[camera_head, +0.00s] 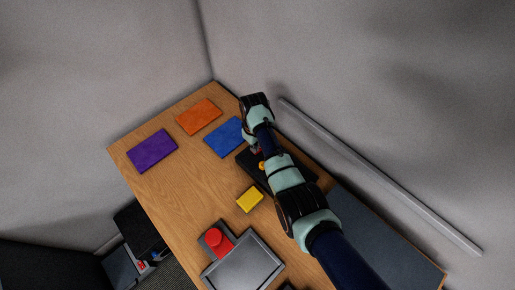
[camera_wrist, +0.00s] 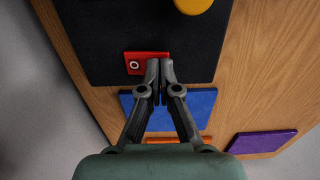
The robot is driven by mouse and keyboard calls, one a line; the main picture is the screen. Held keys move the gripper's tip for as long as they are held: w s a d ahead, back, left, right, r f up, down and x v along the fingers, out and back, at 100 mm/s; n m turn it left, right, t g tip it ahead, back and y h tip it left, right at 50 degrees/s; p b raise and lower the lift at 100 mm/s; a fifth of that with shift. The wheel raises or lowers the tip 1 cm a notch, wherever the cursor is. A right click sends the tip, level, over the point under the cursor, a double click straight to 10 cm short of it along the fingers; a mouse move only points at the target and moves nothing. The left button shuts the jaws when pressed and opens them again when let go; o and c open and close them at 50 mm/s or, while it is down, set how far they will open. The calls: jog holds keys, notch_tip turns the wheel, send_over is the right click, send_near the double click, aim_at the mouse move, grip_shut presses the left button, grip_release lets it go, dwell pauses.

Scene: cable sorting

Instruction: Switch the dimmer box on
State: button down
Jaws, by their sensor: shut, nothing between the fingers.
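The dimmer box is a black panel (camera_wrist: 120,30) on the wooden table. In the head view its black surface (camera_head: 302,165) shows beside my arm, which covers much of it. It bears a red switch (camera_wrist: 134,55) with a white ring mark at its left end, and a round yellow knob (camera_wrist: 194,4), which also shows in the head view (camera_head: 262,166). My gripper (camera_wrist: 159,68) is shut and empty. Its fingertips overlap the right part of the red switch in the wrist view and hide that part. I cannot tell whether they touch it.
Blue (camera_head: 224,137), orange (camera_head: 199,116) and purple (camera_head: 152,150) mats lie on the wooden table (camera_head: 180,190). A yellow block (camera_head: 249,200), a red button (camera_head: 218,241) on a grey base and a grey tray (camera_head: 245,268) are nearer. A wall stands close behind the table.

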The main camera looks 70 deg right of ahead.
jog(key=shift+f, duration=0.35)
notch_tip(320, 180, up, 7)
jog(key=p, duration=0.7)
jog(key=shift+r, duration=0.15)
dwell(0.5)
